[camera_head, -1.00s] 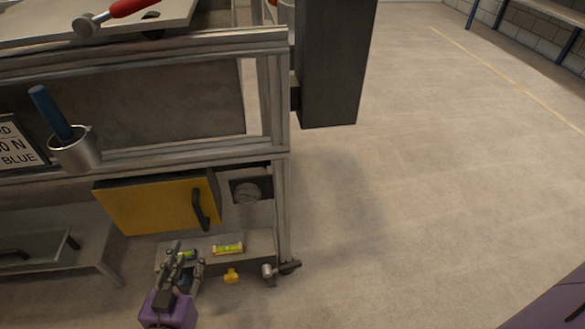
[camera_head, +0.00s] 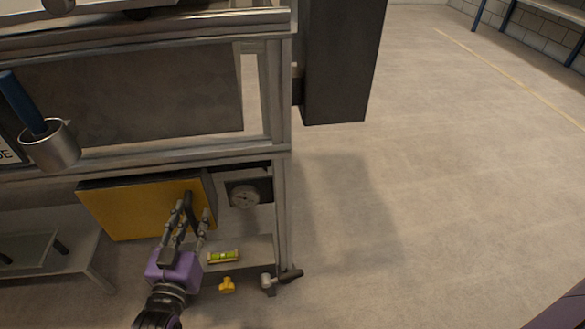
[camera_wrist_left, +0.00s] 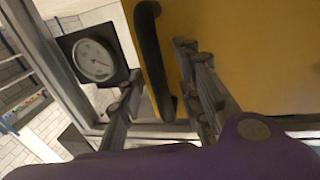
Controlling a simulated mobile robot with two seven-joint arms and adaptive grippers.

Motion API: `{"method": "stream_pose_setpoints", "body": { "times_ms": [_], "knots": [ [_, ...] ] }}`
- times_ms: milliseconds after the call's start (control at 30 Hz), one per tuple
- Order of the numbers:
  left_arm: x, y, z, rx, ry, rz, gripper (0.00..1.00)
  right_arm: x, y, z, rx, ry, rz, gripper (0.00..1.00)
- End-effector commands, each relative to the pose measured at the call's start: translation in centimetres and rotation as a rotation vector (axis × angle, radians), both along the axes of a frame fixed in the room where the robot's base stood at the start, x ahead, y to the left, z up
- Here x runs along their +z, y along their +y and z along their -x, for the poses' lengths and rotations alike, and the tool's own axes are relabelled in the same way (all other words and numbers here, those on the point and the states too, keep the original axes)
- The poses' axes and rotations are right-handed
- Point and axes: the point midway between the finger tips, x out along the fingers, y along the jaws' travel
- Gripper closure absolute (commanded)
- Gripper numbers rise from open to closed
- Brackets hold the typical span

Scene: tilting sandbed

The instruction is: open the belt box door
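The belt box door (camera_head: 125,212) is a yellow panel under the frame, and it looks shut. Its dark bar handle (camera_head: 188,204) is on its right side, partly hidden by my left gripper (camera_head: 190,215). In the left wrist view, the yellow door (camera_wrist_left: 255,50) fills the right side and the black handle (camera_wrist_left: 152,60) runs down between the fingers of my left gripper (camera_wrist_left: 160,75). The fingers are apart on either side of the handle, with a visible gap to it. My right gripper is not in view.
A round gauge (camera_head: 244,196) sits right of the door. Below are a yellow-green level (camera_head: 224,256), a yellow knob (camera_head: 227,285) and a dark-handled valve (camera_head: 283,277). A metal cup (camera_head: 50,148) holds a blue-handled tool. The floor to the right is clear.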

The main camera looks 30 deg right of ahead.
Motion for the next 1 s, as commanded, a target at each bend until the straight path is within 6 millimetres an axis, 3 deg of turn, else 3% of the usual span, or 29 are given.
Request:
{"method": "stream_pose_setpoints", "body": {
  "times_ms": [200, 433, 1000],
  "knots": [
    [0.06, -0.01, -0.03, 0.0, 0.0, 0.0, 0.69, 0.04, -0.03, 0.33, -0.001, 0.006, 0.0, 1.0],
    [0.05, 0.0, -0.01, 0.0, 0.0, 0.0, 0.99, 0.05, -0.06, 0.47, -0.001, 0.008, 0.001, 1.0],
    [0.01, 0.42, 0.66, -0.03, 0.0, -0.004, 1.0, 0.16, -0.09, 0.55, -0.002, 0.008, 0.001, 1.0]
  ]
}}
